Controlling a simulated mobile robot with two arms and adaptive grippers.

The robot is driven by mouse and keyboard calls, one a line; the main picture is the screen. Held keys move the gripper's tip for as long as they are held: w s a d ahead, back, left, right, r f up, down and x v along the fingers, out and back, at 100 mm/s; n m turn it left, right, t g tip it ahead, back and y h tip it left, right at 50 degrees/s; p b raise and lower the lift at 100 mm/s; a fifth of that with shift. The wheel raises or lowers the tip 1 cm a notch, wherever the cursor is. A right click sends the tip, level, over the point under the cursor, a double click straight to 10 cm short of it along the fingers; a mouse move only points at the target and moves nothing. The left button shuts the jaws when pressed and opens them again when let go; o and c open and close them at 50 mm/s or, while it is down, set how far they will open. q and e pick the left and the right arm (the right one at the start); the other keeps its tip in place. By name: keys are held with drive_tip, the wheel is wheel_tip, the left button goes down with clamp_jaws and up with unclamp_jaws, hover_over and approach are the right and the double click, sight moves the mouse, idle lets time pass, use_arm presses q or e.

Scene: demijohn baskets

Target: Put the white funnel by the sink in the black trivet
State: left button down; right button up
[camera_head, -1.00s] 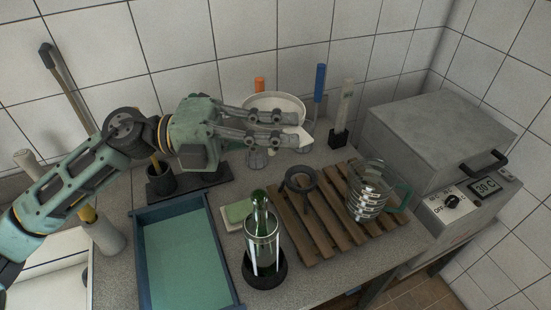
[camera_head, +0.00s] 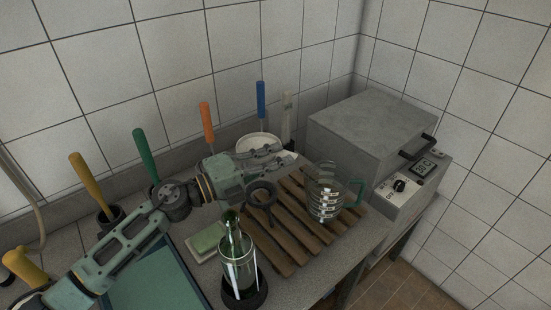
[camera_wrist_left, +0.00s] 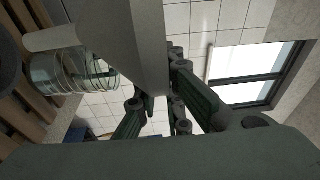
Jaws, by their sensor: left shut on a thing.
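The white funnel (camera_head: 258,139) is held by my left gripper (camera_head: 277,160), its pale rim showing behind the fingers in the head view. In the left wrist view the funnel (camera_wrist_left: 138,40) is a large pale cone between the fingers. The black trivet (camera_head: 262,187), a ring on legs, stands on the wooden slatted rack (camera_head: 283,268). In the head view the gripper's fingers are just above and to the right of the ring. The funnel's lower part is mostly hidden by the fingers. My right gripper is not in view.
A glass jug with a green handle (camera_head: 323,200) stands on the rack, right of the trivet. A green bottle (camera_head: 236,255) stands in front, beside a green sponge (camera_head: 207,238). A grey 30 C box (camera_head: 370,128) is at the right. Colored-handled tools line the wall.

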use_arm(q)
wheel_tip(320, 180, down, 12)
drive_tip(key=b, duration=0.9)
drive_tip(key=shift+r, duration=0.1)
idle(0.4)
drive_tip(key=shift+f+b, duration=0.8)
drive_tip(key=shift+f, duration=0.1)
idle(0.5)
drive_tip(key=c, duration=1.8)
unclamp_jaws()
